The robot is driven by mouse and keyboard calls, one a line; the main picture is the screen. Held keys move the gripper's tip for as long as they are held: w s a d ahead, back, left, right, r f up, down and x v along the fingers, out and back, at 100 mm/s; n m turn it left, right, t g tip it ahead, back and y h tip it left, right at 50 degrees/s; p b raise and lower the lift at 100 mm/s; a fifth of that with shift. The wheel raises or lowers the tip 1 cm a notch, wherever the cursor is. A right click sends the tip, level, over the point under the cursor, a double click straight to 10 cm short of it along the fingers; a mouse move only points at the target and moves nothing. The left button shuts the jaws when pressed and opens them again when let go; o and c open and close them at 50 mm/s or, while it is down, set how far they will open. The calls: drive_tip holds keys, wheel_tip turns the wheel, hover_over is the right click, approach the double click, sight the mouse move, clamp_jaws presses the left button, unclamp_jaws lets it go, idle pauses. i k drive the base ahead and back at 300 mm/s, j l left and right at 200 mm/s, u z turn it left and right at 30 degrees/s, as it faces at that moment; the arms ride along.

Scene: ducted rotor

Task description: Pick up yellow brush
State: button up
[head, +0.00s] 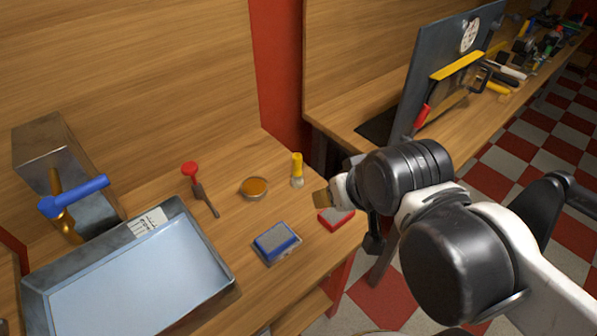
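The yellow brush (297,165) is on the wooden bench near its right edge, with its yellow handle toward the back and its pale bristle end toward the front. I cannot tell whether it stands or lies. My gripper (322,199) reaches in from the right and is a little to the right and front of the brush, apart from it in the picture. The gripper's fingers are small and seen at a steep angle, so their opening is unclear. No held thing is clearly visible.
A round amber tin (254,188), a red-topped tool (190,168), a blue block (275,240) and a red block (336,218) lie near the brush. A metal tray (224,265) and faucet (62,205) are left. A second bench (345,100) stands behind right.

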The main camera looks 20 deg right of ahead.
sight(297, 174)
drive_tip(key=i+l+u, duration=0.15)
drive_tip(key=l+u, duration=0.25)
drive_tip(key=i+l+u, duration=0.1)
drive_tip(key=l+u, duration=0.25)
drive_tip(key=i+l+u, duration=0.1)
drive_tip(key=l+u, duration=0.3)
